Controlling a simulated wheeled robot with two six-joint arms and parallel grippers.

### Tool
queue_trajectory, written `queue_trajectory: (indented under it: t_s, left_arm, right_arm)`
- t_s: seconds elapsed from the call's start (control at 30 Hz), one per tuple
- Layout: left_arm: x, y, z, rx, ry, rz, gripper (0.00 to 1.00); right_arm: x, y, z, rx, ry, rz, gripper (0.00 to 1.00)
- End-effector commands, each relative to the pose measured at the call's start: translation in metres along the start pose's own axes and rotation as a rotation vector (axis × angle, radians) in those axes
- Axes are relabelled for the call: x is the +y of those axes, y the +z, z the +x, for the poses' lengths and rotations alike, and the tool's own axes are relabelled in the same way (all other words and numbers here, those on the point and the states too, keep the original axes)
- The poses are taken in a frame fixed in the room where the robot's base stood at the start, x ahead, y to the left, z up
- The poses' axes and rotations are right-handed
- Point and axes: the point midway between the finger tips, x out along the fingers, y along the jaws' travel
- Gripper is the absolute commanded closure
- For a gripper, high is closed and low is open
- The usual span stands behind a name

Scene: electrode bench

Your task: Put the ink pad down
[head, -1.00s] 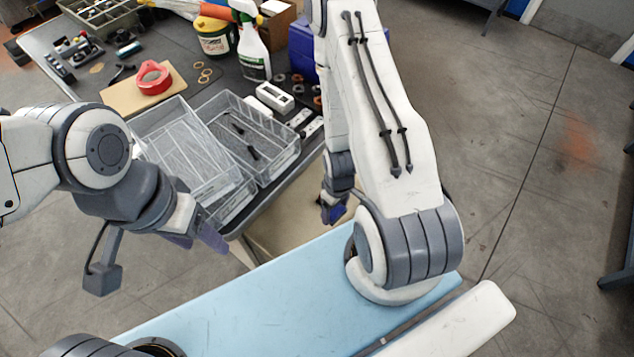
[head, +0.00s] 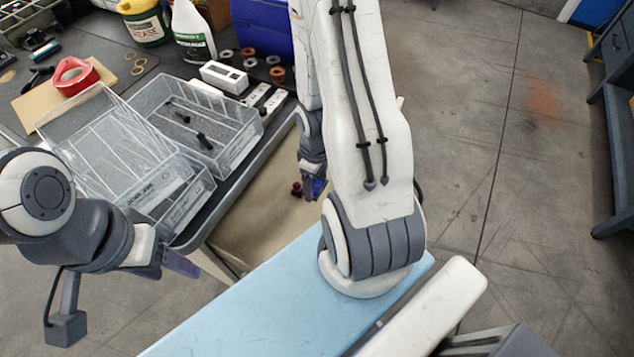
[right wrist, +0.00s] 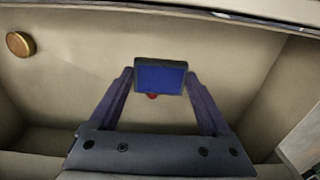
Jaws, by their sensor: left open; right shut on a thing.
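The ink pad (right wrist: 160,77), a blue rectangle in a dark frame, sits between the fingertips of my right gripper (right wrist: 158,84) in the right wrist view. My right gripper (head: 314,188) is shut on it, over a beige surface beside the bench, and the pad is mostly hidden in the head view. I cannot tell whether the pad touches the surface. A small red thing (right wrist: 152,96) shows just below the pad's edge in the wrist view. My left gripper (head: 166,264) is open and empty near the bench's front edge.
The beige area (right wrist: 60,85) has raised sides and a round brownish disc (right wrist: 20,44); much of it is bare. On the bench stand clear trays (head: 240,140), a red tape roll (head: 75,76), a white spray bottle (head: 192,35) and a blue bin (head: 262,28).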

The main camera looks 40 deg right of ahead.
Motion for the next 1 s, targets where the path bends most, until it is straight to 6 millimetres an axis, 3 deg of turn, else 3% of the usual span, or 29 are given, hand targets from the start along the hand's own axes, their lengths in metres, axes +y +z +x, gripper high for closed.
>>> queue_trajectory:
  t_s: [0.13,0.2,0.5,0.73,1.0]
  left_arm:
    - [-0.002,0.001,0.022,0.000,0.000,0.000,0.41]
    - [-0.001,0.001,0.009,0.000,0.000,0.000,0.41]
    - [0.001,-0.001,-0.014,0.000,0.000,0.000,0.41]
    - [0.002,-0.002,-0.026,0.000,0.000,0.000,0.41]
    - [0.000,0.000,0.001,0.000,0.000,0.000,0.41]
  right_arm:
    - [0.007,-0.001,0.008,-0.005,0.013,-0.001,0.78]
    - [0.015,-0.005,0.006,-0.010,0.008,0.000,0.78]
    - [0.051,-0.024,0.028,-0.009,0.008,0.000,0.78]
    - [0.067,-0.033,0.042,-0.008,0.008,-0.002,0.78]
    - [0.068,-0.033,0.070,-0.007,0.009,-0.002,0.78]
